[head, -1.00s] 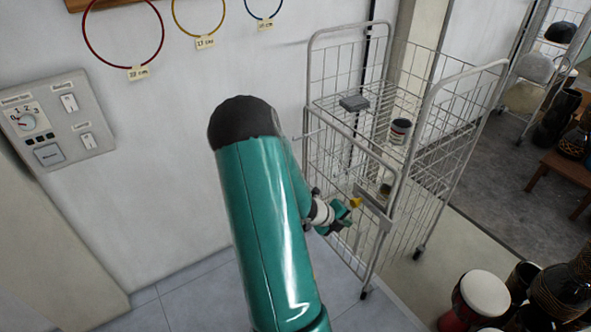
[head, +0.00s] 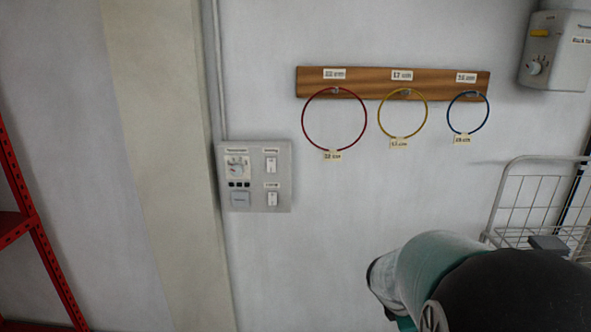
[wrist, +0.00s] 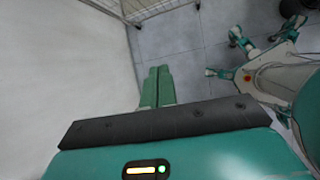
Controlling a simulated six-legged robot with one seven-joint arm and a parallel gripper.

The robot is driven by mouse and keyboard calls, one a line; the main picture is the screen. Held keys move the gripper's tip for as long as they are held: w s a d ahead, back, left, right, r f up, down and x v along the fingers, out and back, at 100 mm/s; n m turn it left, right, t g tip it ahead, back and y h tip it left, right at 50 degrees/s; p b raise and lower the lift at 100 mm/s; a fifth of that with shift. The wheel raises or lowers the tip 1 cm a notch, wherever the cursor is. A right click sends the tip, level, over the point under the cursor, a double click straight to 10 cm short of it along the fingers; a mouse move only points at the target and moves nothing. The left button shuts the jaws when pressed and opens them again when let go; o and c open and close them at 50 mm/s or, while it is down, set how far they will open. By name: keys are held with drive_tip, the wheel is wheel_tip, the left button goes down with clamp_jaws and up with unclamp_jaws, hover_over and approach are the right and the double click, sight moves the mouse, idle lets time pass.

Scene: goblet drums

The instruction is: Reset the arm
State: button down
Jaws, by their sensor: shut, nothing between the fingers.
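My gripper (wrist: 157,86) shows in the wrist view as two green fingers lying side by side, shut and empty. It points over the tiled floor, with nothing touching it. In the head view my teal and black arm fills the lower right corner, and its gripper end is hidden or out of the picture. My own body and legs show at the right of the wrist view.
A white wire cage cart (head: 530,205) stands at the right, partly behind my arm. A control panel (head: 254,176) and a wooden board (head: 392,84) with red, yellow and blue rings are on the wall. A red shelf (head: 28,220) is at the left. Tiled floor (wrist: 190,50) lies below.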

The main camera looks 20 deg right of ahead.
drive_tip(key=s+a+r+m+t+y, duration=0.1)
drive_tip(key=a+r+m, duration=0.3)
drive_tip(key=a, duration=0.5)
drive_tip(key=s+a+r+m+t+y, duration=0.1)
drive_tip(key=a+r+m+t+y, duration=0.2)
drive_tip(key=a, duration=0.7)
drive_tip(key=s+a+r+m+t+y, duration=0.1)
drive_tip(key=a+r+m, duration=0.4)
drive_tip(key=a, duration=0.5)
drive_tip(key=shift+s+a+r+m+t+y, duration=0.2)
drive_tip(key=shift+s+r+m+t+y, duration=0.15)
drive_tip(key=shift+s+r+y, duration=0.35)
drive_tip(key=shift+w+r, duration=0.1)
